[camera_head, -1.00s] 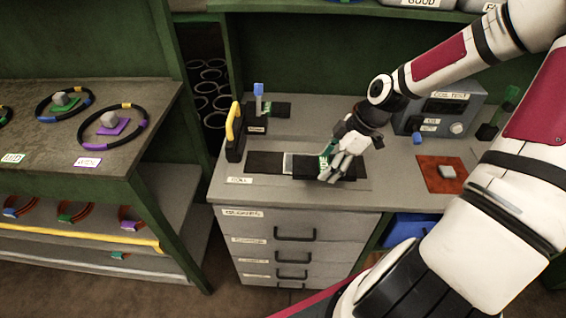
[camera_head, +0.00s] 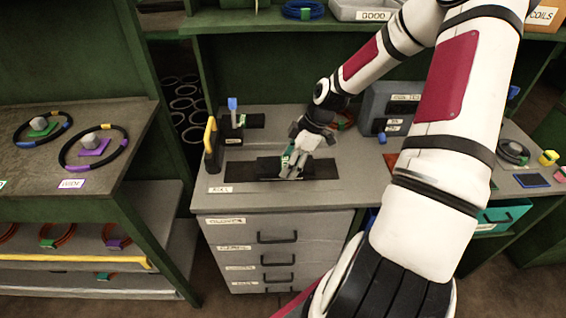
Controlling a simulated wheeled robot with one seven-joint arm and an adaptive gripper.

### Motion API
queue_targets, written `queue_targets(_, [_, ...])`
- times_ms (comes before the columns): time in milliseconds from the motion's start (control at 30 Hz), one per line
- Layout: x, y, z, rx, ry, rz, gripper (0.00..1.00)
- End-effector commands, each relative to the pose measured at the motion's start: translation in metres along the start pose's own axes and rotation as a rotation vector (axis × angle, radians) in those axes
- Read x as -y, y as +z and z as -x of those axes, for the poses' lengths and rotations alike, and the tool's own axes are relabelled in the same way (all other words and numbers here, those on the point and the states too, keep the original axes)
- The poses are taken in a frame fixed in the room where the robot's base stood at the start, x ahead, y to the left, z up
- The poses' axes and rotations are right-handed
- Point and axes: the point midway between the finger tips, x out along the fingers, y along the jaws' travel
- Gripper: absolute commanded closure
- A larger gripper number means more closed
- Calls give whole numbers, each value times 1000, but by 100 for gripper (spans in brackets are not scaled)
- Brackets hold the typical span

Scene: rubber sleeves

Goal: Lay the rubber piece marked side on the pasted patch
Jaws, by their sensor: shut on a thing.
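A long flat black strip (camera_head: 239,172) lies on the grey bench top. A darker rubber piece (camera_head: 268,166) lies over its middle, and no light patch shows on the strip now. My gripper (camera_head: 288,175) is at the right part of this piece, pointing down, and is shut on it. A small green mark (camera_head: 286,158) shows at the fingers. The fingertips hide part of the piece. I cannot tell whether the piece lies fully flat or which face is down.
A yellow-handled tool (camera_head: 211,141) stands left of the strip. A blue-topped brush or post (camera_head: 233,112) stands behind it. A grey box (camera_head: 388,108) stands at the back right. A blue pad (camera_head: 531,180) lies far right.

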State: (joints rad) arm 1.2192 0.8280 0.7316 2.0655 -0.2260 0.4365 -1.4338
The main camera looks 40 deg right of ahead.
Motion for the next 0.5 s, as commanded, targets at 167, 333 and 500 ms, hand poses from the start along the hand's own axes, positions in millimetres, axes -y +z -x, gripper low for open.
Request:
queue_targets(167, [-30,-8,-7,-1,0,2,75])
queue_targets(333, [-37,-9,-10,0,0,1,75])
queue_targets(500, [-36,-2,-27,-1,-3,-1,75])
